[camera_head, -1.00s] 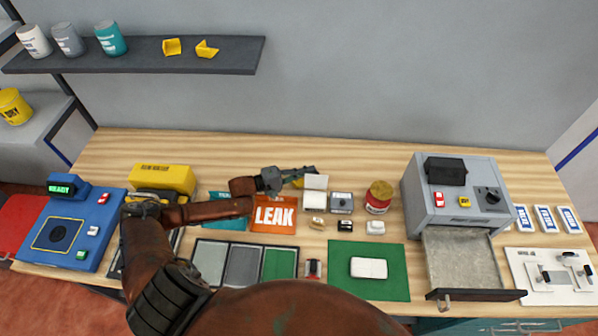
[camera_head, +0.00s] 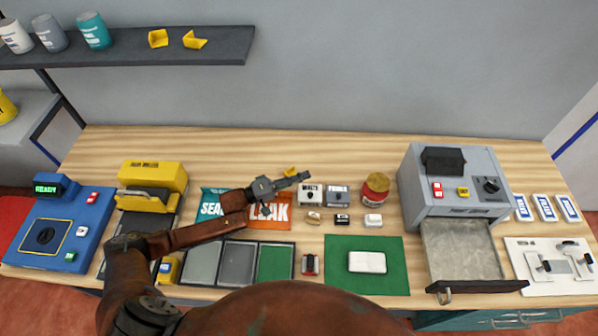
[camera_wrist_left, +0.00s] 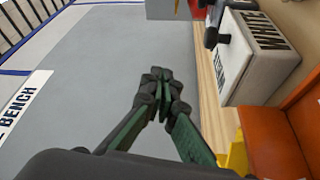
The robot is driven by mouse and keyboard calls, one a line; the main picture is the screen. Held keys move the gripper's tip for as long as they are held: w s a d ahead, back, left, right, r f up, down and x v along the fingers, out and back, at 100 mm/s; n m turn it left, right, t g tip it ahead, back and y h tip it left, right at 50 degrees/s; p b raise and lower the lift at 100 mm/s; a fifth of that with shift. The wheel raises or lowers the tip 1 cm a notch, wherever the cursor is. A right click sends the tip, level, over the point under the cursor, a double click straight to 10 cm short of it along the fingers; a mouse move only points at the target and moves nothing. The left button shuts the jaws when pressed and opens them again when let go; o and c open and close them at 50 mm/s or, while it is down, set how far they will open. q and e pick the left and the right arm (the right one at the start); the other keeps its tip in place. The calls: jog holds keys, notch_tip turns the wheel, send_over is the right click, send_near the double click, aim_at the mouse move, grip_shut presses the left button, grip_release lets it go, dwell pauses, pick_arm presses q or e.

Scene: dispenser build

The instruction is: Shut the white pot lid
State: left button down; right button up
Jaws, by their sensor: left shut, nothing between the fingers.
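The white pot (camera_head: 310,195) stands on the bench beside a grey pot (camera_head: 338,196). Its lid lies flat on top and looks shut. In the left wrist view the white pot (camera_wrist_left: 262,62) shows at the upper right, with lettering on it and a dark knob. My left gripper (camera_head: 304,177) is just behind and above the white pot, shut and empty. In the left wrist view its fingertips (camera_wrist_left: 160,82) meet, apart from the pot. My right gripper is not in view.
A yellow piece (camera_head: 291,171) lies by the left fingers. Orange LEAK packet (camera_head: 277,222) is partly under my left arm. A red jar (camera_head: 375,191) with a yellowish lid stands right of the pots. A grey machine (camera_head: 452,190) with an open drawer is further right.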

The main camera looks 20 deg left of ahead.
aim_at(301, 190)
pick_arm(q)
jog(key=shift+s+f, duration=0.2)
jog(key=shift+s, duration=0.35)
jog(key=shift+d, duration=0.1)
jog(key=shift+f, duration=0.1)
jog(key=shift+p, duration=0.3)
notch_tip(301, 190, up, 4)
jog(key=p, duration=0.3)
jog(key=shift+s, duration=0.15)
jog(key=s+a+f+b, duration=0.2)
jog(key=a+f, duration=0.2)
jog(key=a, duration=0.5)
jog(key=shift+a, duration=0.15)
